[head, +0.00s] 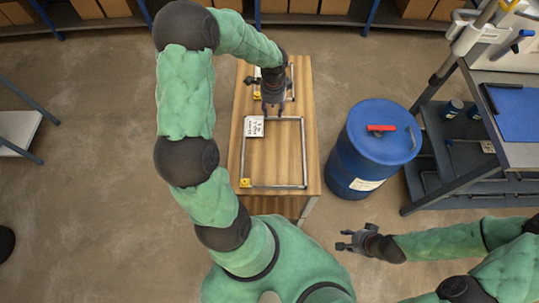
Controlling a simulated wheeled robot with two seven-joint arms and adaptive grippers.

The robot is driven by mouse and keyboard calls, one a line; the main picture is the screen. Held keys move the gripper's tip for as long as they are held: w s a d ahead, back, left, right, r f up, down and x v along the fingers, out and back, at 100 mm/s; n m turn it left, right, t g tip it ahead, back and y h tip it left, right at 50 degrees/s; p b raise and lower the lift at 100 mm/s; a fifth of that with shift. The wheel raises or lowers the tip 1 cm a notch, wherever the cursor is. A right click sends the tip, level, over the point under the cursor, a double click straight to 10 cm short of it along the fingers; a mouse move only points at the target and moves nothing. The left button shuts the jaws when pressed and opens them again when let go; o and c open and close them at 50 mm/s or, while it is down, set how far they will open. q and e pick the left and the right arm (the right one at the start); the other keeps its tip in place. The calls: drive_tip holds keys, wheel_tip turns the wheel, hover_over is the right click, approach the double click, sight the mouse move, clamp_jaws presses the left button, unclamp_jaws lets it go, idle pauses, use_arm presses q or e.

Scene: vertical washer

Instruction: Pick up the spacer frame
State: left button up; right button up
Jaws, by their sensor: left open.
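A thin grey rectangular spacer frame (304,150) lies flat on the wooden table. It has a white label (254,126) at its far left corner and a yellow tag (245,182) at its near left corner. A second, smaller-looking grey frame (291,84) lies at the far end of the table, partly hidden by my arm. My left gripper (273,112) points down with open, empty-looking jaws, over or just beyond the far bar of the near frame. I cannot tell its height or whether it touches. My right gripper (342,240) is open and empty, right of the table.
A blue barrel (372,150) with a red item on its lid stands right of the table (275,160). A grey workbench (470,180) is further right. Shelving with boxes runs along the back. Floor to the left is mostly clear.

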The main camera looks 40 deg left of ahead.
sight(271, 118)
use_arm(q)
drive_tip(key=f, duration=0.1)
drive_tip(key=f+b, duration=0.1)
drive_tip(key=f, duration=0.1)
drive_tip(key=f+b, duration=0.1)
drive_tip(key=shift+a+f, duration=0.3)
drive_tip(key=shift+f, duration=0.1)
clamp_jaws()
